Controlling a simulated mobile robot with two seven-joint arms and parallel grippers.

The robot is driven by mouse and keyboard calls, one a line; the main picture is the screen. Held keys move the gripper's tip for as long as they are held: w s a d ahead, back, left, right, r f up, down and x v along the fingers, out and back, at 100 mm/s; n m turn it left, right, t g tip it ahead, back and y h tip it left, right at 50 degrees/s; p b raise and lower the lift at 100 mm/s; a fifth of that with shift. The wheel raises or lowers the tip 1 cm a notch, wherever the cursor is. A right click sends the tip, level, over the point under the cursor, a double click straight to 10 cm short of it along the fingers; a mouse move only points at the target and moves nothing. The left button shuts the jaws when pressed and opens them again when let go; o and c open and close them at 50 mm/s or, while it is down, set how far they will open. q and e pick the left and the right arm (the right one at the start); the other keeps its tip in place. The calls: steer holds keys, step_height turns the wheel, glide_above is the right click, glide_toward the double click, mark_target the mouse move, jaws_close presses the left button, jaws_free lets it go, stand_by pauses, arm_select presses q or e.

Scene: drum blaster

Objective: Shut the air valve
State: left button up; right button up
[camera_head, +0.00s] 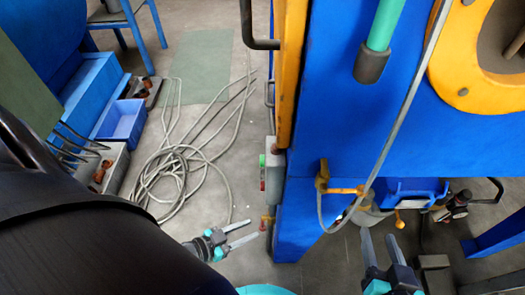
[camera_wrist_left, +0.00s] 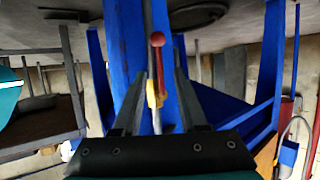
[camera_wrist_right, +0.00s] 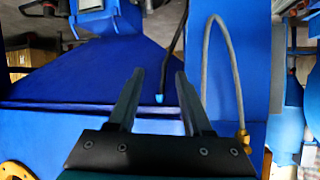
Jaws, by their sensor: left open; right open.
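The air valve, with a red handle and yellow body, shows small at the lower left edge of the blue machine (camera_head: 267,222) in the head view. In the left wrist view its red ball-ended lever (camera_wrist_left: 157,40) stands near the middle, with the yellow body (camera_wrist_left: 153,97) below it. My left gripper (camera_head: 252,229) is open, just left of the valve in the head view. In its wrist view its fingers (camera_wrist_left: 160,76) lie on either side of the lever; contact cannot be told.
A grey hose (camera_head: 405,105) hangs down the machine to a yellow fitting (camera_head: 345,190). A small control box (camera_head: 272,165) is on the machine's left edge. A coiled cable (camera_head: 180,170) and a blue bin (camera_head: 122,120) are on the left.

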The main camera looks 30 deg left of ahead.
mark_target(262, 227)
arm_select(q)
steer(key=shift+b+x, duration=1.15)
steer(key=shift+x, duration=1.95)
arm_select(e)
steer(key=shift+s+a+r+m+t+y, duration=0.25)
steer(key=shift+a+r+t+y, duration=0.2)
steer(key=shift+a+r+t, duration=0.45)
steer(key=shift+s+a+r+m+t+y, duration=0.2)
steer(key=shift+a+r+t+y, duration=0.3)
steer(key=shift+t, duration=0.7)
steer(key=shift+s, duration=0.1)
arm_select(q)
steer(key=shift+c, duration=0.3)
jaws_close()
